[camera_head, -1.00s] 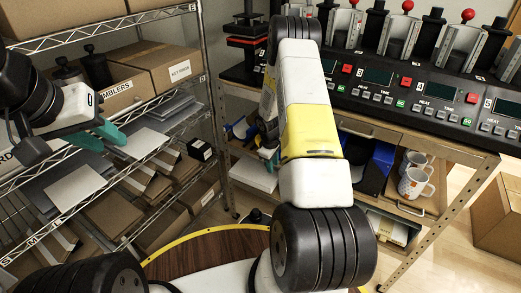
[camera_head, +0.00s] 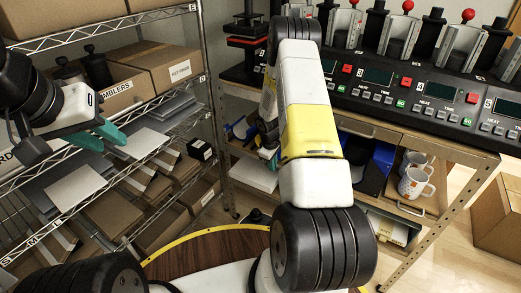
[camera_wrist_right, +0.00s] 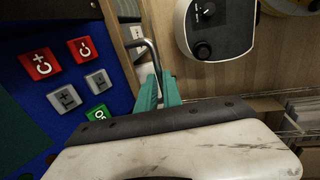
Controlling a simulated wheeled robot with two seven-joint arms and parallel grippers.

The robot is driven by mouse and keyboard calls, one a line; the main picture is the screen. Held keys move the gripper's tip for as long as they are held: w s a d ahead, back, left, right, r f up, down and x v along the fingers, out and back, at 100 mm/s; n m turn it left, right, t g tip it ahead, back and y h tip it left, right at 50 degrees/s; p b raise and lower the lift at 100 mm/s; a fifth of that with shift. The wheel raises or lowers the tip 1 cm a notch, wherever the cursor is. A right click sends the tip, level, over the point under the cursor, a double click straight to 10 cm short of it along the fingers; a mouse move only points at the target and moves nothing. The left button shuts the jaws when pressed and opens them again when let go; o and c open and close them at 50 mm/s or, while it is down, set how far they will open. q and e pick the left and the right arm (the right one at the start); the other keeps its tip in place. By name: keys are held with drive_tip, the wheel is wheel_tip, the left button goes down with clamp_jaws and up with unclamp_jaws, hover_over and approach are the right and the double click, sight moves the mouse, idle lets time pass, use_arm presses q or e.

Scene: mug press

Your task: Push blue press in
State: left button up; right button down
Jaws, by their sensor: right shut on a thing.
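The blue press (camera_wrist_right: 45,112) fills the left of the right wrist view. I cannot tell where the handle joins the press. In the head view my right forearm hides most of that gripper. My left gripper (camera_head: 117,138) is open and empty in front of the shelving rack at the left.
A metal rack with cardboard boxes (camera_head: 165,65) stands at the left. Several presses with red knobs stand on the worktable's black control panel (camera_head: 430,95). Orange-patterned mugs (camera_head: 415,182) sit on the lower shelf. A rounded white device (camera_wrist_right: 220,25) is near the handle.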

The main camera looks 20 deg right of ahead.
idle(0.9)
drive_tip(key=w+d, duration=0.3)
drive_tip(key=shift+w+d, duration=0.1)
drive_tip(key=shift+d, duration=0.25)
drive_tip(key=shift+w+r, duration=0.1)
drive_tip(key=c, duration=1.5)
unclamp_jaws()
drive_tip(key=shift+d, duration=0.1)
wheel_tip(320, 180, up, 8)
drive_tip(key=s+a, duration=0.1)
drive_tip(key=shift+f, duration=0.2)
drive_tip(key=shift+a, duration=0.1)
